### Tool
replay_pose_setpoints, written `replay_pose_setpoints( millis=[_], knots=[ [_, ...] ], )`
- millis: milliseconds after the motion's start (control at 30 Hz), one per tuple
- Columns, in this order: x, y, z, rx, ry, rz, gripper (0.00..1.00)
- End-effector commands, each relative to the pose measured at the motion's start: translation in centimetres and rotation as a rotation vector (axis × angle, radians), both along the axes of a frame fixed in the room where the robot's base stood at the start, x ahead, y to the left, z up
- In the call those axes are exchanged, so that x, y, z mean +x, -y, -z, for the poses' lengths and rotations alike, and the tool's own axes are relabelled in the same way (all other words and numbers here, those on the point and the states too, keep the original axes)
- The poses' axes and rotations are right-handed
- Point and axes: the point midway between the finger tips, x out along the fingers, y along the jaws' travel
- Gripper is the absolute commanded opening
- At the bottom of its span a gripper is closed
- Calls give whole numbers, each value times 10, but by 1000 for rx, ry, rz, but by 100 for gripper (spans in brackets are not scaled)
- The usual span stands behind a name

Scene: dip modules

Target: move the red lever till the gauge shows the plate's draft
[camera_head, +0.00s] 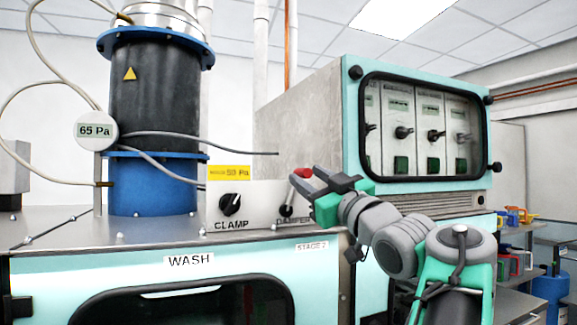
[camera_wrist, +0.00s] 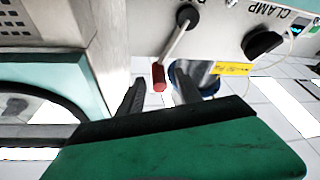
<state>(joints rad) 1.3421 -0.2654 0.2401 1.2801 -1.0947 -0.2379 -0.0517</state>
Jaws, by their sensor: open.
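The red lever (camera_head: 302,173) stands on the DAMPER side of the small grey control box (camera_head: 257,203). In the wrist view its red grip (camera_wrist: 158,77) is at the end of a pale rod, just beyond and between my fingertips; I cannot tell whether they touch it. My gripper (camera_head: 318,180) is open beside the lever; its two dark fingers also show in the wrist view (camera_wrist: 160,92). The round gauge (camera_head: 96,130) reads 65 Pa. The yellow plate (camera_head: 229,173) on the box has small print that looks like 50 Pa.
A black CLAMP knob (camera_head: 231,204) sits left of the lever on the same box. A black and blue column (camera_head: 152,100) with hoses stands behind left. A teal-framed cabinet (camera_head: 420,120) with switches stands behind my gripper. The WASH machine's metal top (camera_head: 150,235) lies in front.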

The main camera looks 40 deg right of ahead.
Motion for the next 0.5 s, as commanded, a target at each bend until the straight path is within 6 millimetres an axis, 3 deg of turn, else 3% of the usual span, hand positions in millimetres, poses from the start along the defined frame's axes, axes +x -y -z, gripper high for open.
replay_pose_setpoints(
  millis=[233, 500],
  knots=[
    [43, 6, -21, 3, -1, -4, 41],
    [54, 8, -21, 1, 0, -1, 41]
  ],
)
